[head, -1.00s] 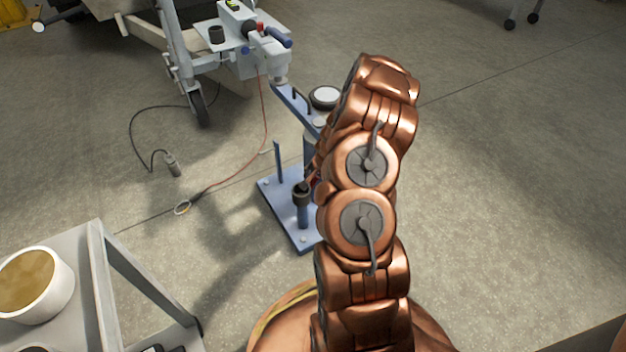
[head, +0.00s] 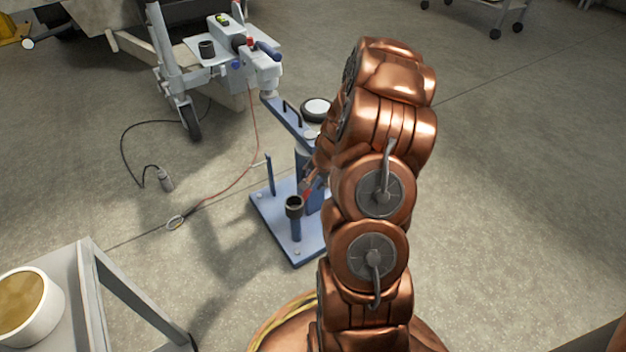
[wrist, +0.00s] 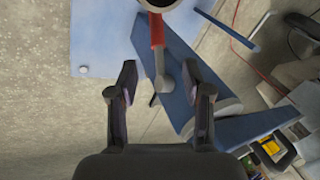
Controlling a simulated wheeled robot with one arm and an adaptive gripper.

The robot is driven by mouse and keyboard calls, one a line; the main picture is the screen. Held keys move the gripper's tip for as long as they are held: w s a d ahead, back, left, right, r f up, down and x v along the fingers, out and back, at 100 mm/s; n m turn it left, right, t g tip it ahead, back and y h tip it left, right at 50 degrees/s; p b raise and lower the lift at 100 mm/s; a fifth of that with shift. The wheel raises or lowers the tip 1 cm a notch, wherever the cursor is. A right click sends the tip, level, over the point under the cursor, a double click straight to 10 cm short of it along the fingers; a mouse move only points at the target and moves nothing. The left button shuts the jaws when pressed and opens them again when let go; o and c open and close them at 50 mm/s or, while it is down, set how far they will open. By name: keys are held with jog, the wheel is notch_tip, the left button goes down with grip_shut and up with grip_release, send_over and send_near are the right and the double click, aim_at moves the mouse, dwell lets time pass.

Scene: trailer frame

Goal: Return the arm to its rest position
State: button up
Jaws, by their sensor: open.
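My copper arm (head: 375,190) rises through the middle of the head view, bent at its joints. My gripper (wrist: 160,85) shows in the wrist view with its two dark fingers apart and nothing between them touching both. Beyond the fingers in the wrist view is a red-handled tool (wrist: 157,35) with a grey shaft, by the blue stand. I cannot tell how far it is from the fingertips.
The blue stand (head: 275,222) with a black-topped post (head: 295,207) is left of my arm. A grey trailer jack with a wheel (head: 191,122) stands behind it. A cart (head: 85,290) with a white container (head: 28,312) is at lower left.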

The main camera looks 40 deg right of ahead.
jog(key=shift+r, duration=0.1)
dwell(0.4)
jog(key=s+a+r+n+g+y+p, duration=0.1)
jog(key=a+r+n+p, duration=0.2)
jog(key=a+r+p, duration=0.7)
jog(key=s+a+r+n+y+p, duration=0.1)
jog(key=s+a+r+n+p, duration=0.15)
jog(key=a+r, duration=0.7)
jog(key=s+a+r+n+g+y+p, duration=0.1)
jog(key=a+r+n+p, duration=0.35)
jog(key=r, duration=1.15)
jog(key=s+a+r+n+g+p, duration=0.1)
jog(key=s+a+r+p, duration=0.3)
jog(key=s+r+p, duration=0.3)
jog(key=s+a+r+n+g+p, duration=0.1)
jog(key=s+a+r+p, duration=0.25)
jog(key=r+p, duration=0.5)
jog(key=s+r+n+g+h+p, duration=0.2)
jog(key=s+r+p, duration=0.7)
jog(key=s+r, duration=0.6)
jog(key=shift+d+r+n+h, duration=0.2)
jog(key=shift+r+n+h, duration=0.1)
jog(key=shift+r+n, duration=0.1)
